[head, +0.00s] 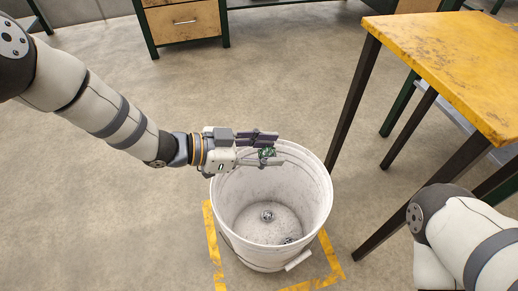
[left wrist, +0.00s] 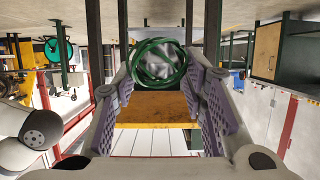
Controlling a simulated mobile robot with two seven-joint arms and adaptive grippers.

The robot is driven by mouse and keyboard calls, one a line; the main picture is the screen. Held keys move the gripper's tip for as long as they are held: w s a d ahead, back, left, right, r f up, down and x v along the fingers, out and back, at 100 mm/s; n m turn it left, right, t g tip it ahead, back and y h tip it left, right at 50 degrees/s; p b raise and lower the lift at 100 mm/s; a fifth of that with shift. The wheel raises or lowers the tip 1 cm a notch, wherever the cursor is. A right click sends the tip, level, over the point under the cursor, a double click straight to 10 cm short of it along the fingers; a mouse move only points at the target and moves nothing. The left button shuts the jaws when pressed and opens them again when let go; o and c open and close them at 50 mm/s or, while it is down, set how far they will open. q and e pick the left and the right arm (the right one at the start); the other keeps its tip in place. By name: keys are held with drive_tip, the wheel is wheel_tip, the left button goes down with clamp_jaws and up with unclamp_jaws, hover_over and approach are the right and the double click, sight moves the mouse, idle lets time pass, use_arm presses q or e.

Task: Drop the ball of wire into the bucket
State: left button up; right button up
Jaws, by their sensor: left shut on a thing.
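The ball of wire (head: 267,153) is a small tangle with green strands. In the left wrist view, the ball of wire (left wrist: 159,64) shows as green loops around a greyish middle, between the fingertips. My left gripper (head: 275,149) is shut on it and holds it over the far part of the bucket's mouth. The white bucket (head: 256,255) stands upright and open on the floor. Two small silvery wire balls (head: 267,215) lie on its bottom, one partly hidden by the near wall. My right gripper is out of view.
Yellow tape (head: 213,240) marks the floor around the bucket. A table with a worn yellow top (head: 450,60) and dark legs stands close on the right. A wooden drawer unit (head: 185,22) stands at the back. The floor left of the bucket is clear.

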use_arm(q)
wheel_tip(320, 180, down, 5)
drive_tip(key=shift+r+b, duration=0.1)
drive_tip(key=shift+b, duration=1.15)
drive_tip(key=o, duration=1.2)
drive_tip(key=shift+a, duration=0.1)
drive_tip(key=v, duration=1.2)
drive_tip(key=shift+r, duration=0.15)
